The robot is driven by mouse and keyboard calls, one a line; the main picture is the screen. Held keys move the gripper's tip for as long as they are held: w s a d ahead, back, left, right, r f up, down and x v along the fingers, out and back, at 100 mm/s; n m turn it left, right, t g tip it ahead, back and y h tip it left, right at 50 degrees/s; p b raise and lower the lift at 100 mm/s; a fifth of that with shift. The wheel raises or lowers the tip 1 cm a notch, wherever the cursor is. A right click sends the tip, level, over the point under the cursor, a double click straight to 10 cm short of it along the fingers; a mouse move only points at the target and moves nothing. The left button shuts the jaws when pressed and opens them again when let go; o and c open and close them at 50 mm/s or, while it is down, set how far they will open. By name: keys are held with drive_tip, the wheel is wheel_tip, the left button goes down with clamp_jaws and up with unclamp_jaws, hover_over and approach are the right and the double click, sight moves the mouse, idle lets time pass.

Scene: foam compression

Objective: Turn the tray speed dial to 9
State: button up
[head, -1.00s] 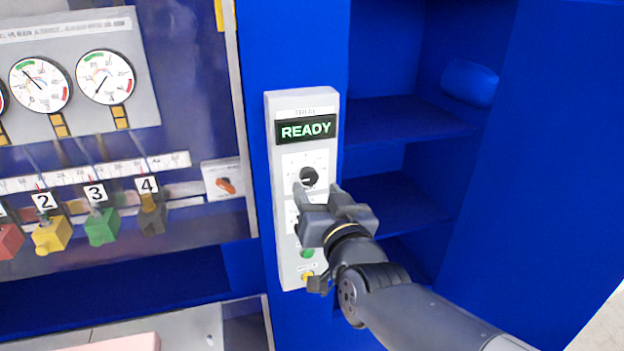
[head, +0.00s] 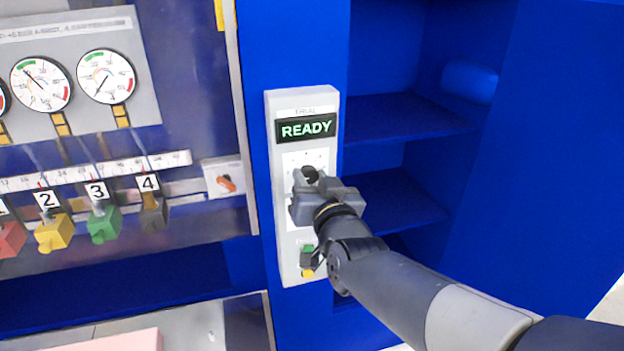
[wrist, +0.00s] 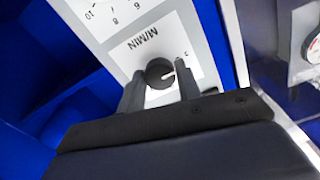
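The control panel (head: 329,230) is a tall light grey box with a lit READY display (head: 306,128). A round black dial (head: 310,174) sits on its upper white plate. My gripper (head: 312,183) is at the panel, with one finger on each side of the dial in the wrist view (wrist: 159,82). The fingers are apart; I cannot tell whether they touch the dial. A lower scale with 6, 8 and 10 shows only in part.
Blue shelves (head: 400,115) stand to the right. Gauges, numbered coloured blocks and an orange switch (head: 227,184) are to the left.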

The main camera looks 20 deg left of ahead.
drive_tip(key=c, duration=0.5)
drive_tip(key=shift+f+m+b, duration=0.15)
drive_tip(key=shift+m+b, duration=0.25)
drive_tip(key=shift+b, duration=0.35)
drive_tip(key=m+b, duration=0.2)
drive_tip(key=b, duration=0.1)
drive_tip(key=shift+f, duration=0.1)
drive_tip(key=m+b, duration=0.3)
drive_tip(key=shift+m+b, duration=0.3)
drive_tip(key=shift+m, duration=0.1)
drive_tip(key=m+b, duration=0.2)
drive_tip(key=m, duration=0.3)
drive_tip(key=shift+b, duration=0.35)
drive_tip(key=m+b, duration=0.1)
drive_tip(key=m, duration=0.5)
drive_tip(key=shift+r, duration=0.2)
drive_tip(key=shift+b, duration=0.3)
